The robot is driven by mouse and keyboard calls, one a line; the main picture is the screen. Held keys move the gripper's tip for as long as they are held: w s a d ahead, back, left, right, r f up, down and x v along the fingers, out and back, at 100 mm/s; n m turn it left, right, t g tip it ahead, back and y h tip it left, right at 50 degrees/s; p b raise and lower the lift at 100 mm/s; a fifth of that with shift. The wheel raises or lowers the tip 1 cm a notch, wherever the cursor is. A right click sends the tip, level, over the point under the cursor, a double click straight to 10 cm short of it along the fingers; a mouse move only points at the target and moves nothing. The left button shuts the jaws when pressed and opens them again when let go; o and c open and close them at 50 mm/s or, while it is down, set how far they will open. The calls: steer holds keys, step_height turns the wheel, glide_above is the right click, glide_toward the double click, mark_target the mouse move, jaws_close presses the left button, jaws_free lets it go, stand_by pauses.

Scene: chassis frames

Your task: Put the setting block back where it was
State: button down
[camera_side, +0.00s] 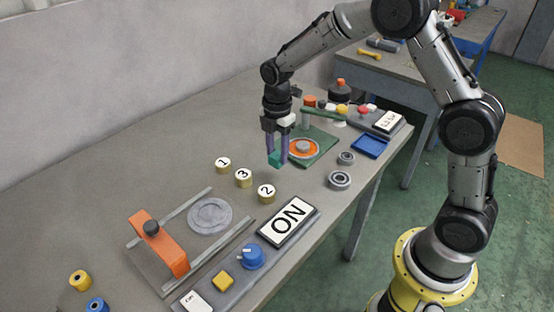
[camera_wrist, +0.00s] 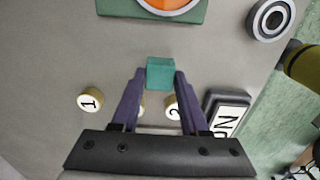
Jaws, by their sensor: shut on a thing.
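The setting block appears to be the teal block (camera_side: 275,159), a small cube. My gripper (camera_side: 278,156) is shut on it, the purple fingers pointing down. In the wrist view the teal block (camera_wrist: 160,72) sits between the tips of my gripper (camera_wrist: 160,76). The block looks held above the grey table, but its exact height is hard to tell. Brass weights numbered 1 (camera_side: 223,165), 3 (camera_side: 243,177) and 2 (camera_side: 266,193) stand on the table below and in front of it. In the wrist view weight 3 is mostly hidden by a finger.
A green plate with an orange ring (camera_side: 303,148) lies behind the gripper. Two bearings (camera_side: 340,180) and a blue tray (camera_side: 369,146) are to the right. In front are an ON panel (camera_side: 288,220), a blue knob (camera_side: 251,256), and an orange bridge (camera_side: 158,244) over rails beside a grey disc (camera_side: 210,215).

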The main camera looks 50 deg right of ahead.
mark_target(277, 154)
steer(key=shift+f, duration=1.55)
steer(key=shift+f, duration=0.15)
steer(key=shift+c, duration=2.1)
jaws_free()
step_height(277, 154, up, 12)
steer(key=s+r+m+t, duration=0.3)
steer(key=s+r+m, duration=0.6)
steer(key=s, duration=0.5)
steer(key=s+f+m+t, duration=0.1)
steer(key=s+m+t, duration=0.1)
steer(key=s+m, duration=0.7)
steer(key=s, duration=0.4)
steer(key=shift+s+a+f+t, duration=0.25)
steer(key=shift+t, duration=0.05)
